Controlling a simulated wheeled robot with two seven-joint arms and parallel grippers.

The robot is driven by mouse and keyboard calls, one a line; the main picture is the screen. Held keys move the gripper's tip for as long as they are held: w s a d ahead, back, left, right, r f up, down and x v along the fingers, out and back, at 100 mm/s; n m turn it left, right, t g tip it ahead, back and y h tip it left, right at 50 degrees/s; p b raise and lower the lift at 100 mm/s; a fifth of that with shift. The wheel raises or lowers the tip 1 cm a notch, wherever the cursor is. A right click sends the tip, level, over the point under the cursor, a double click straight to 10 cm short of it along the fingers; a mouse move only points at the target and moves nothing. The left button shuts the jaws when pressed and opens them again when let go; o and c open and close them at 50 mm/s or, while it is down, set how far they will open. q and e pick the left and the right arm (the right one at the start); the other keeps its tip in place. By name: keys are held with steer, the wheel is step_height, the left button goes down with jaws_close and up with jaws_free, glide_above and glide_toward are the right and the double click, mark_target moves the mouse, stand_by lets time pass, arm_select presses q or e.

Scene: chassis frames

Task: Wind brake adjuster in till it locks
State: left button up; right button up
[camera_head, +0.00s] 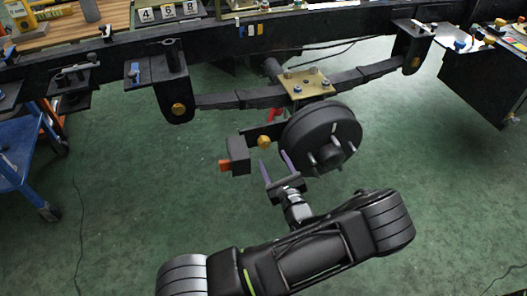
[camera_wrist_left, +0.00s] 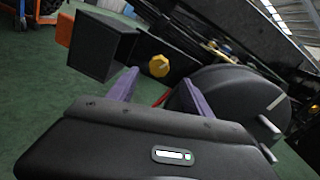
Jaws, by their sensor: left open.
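A gold hexagonal knob (camera_head: 264,142), which looks like the brake adjuster, sits on a dark bracket beside the black brake drum (camera_head: 322,135). The left wrist view shows the knob (camera_wrist_left: 159,66) beyond my fingers, near the middle between them. My left gripper (camera_head: 273,158) has two purple fingers spread apart with nothing between them. It points up toward the knob, and a gap seems to remain. The wrist view shows both fingers of the left gripper (camera_wrist_left: 157,80) apart. My right gripper is not in view.
A black box with an orange end (camera_head: 237,156) is left of the knob. The drum with its studs is close on the right. A leaf spring (camera_head: 240,98) and frame rail (camera_head: 300,26) lie above. A blue cart (camera_head: 20,150) stands left. Green floor is open below.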

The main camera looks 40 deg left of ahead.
mark_target(265, 144)
arm_select(q)
steer(key=shift+r, duration=0.1)
steer(key=shift+a, duration=0.1)
steer(key=b+x, duration=0.2)
steer(key=x, duration=0.4)
steer(key=shift+w+a, duration=0.1)
steer(key=shift+a, duration=0.1)
steer(key=shift+w+a, duration=0.4)
steer(key=shift+a, duration=0.1)
jaws_close()
